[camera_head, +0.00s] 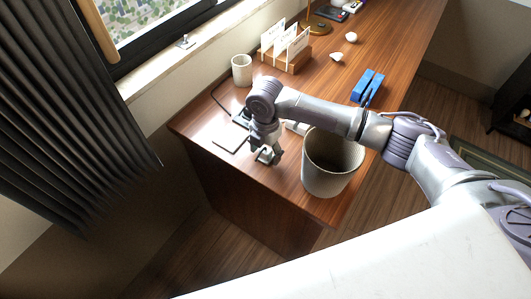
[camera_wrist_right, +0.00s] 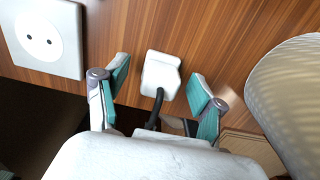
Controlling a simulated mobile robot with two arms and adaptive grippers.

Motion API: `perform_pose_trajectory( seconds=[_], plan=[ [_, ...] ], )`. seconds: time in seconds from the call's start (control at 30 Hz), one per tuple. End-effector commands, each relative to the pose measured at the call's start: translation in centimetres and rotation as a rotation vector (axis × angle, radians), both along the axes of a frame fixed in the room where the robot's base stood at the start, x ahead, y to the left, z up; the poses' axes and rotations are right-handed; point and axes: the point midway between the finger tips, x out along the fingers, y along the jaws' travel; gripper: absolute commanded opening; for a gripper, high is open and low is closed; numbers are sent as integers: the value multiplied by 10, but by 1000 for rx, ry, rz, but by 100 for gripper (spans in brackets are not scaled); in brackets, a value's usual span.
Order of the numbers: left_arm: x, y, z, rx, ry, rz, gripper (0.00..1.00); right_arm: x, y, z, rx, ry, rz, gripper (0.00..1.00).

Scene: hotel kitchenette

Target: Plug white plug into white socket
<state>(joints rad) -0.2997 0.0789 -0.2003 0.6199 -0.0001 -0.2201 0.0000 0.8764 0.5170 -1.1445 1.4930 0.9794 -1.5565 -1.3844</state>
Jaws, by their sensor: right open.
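The white plug (camera_wrist_right: 161,75) lies on the wooden desk in the right wrist view. Its dark cord runs from it toward my wrist. My right gripper (camera_wrist_right: 159,84) is open, with one teal-padded finger on each side of the plug in the picture and gaps on both sides. The white socket (camera_wrist_right: 42,38), a square plate with a round recess and two holes, is left of the gripper in that view. In the head view my right gripper (camera_head: 267,154) is over the desk's near end. The plug cannot be made out there. My left gripper is not in view.
A large bin (camera_head: 331,163) stands close to the right of my right gripper on the desk (camera_head: 215,165). A cup (camera_head: 242,70), a card holder (camera_head: 287,58) and a blue object (camera_head: 367,86) stand farther back. The desk's near edge is close.

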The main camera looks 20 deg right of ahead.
Motion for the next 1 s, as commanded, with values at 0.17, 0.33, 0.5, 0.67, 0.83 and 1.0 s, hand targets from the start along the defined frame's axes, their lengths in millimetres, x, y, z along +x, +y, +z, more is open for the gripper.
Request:
perform_pose_trajectory(
  seconds=[0.17,0.33,0.5,0.67,0.83,1.0],
  plan=[
    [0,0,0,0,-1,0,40,0,0,-3,-1,0,1,69],
    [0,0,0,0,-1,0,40,0,0,-3,-1,1,0,69],
    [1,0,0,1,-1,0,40,0,0,-2,0,0,0,45],
    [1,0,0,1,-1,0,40,0,0,-2,-1,1,0,19],
    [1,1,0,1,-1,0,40,0,0,-2,-1,-1,0,8],
    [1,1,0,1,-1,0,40,0,0,2,0,-2,0,8]
  ],
)
